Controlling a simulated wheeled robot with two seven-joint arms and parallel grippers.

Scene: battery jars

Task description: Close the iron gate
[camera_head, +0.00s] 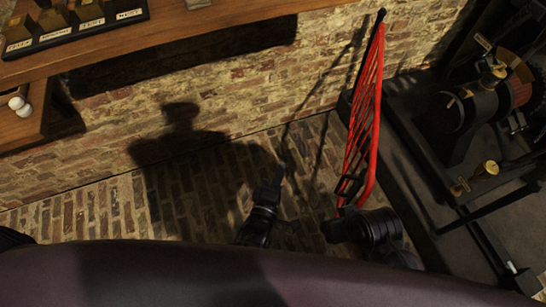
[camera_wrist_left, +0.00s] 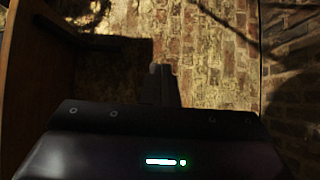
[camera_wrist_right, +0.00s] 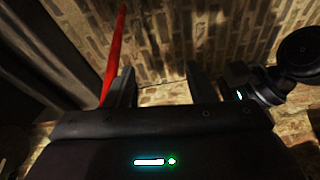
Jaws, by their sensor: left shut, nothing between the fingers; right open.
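The iron gate (camera_head: 364,115) is a red barred panel on the brick floor, right of centre in the head view. It is seen steeply from above, near edge-on. Its red bar (camera_wrist_right: 114,50) also shows in the right wrist view, just left of the left finger and outside the gap. My right gripper (camera_head: 349,188) is at the gate's near end; its fingers (camera_wrist_right: 161,72) are open with nothing between them. I cannot tell whether it touches the gate. My left gripper (camera_head: 279,174) is left of the gate, apart from it, shut and empty (camera_wrist_left: 162,76).
Dark machinery with brass parts (camera_head: 482,95) stands on a dark platform (camera_head: 405,175) right of the gate. A wooden shelf (camera_head: 165,42) with labelled holders (camera_head: 75,22) runs along the brick wall at upper left. The brick floor (camera_head: 110,208) left of the gate is clear.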

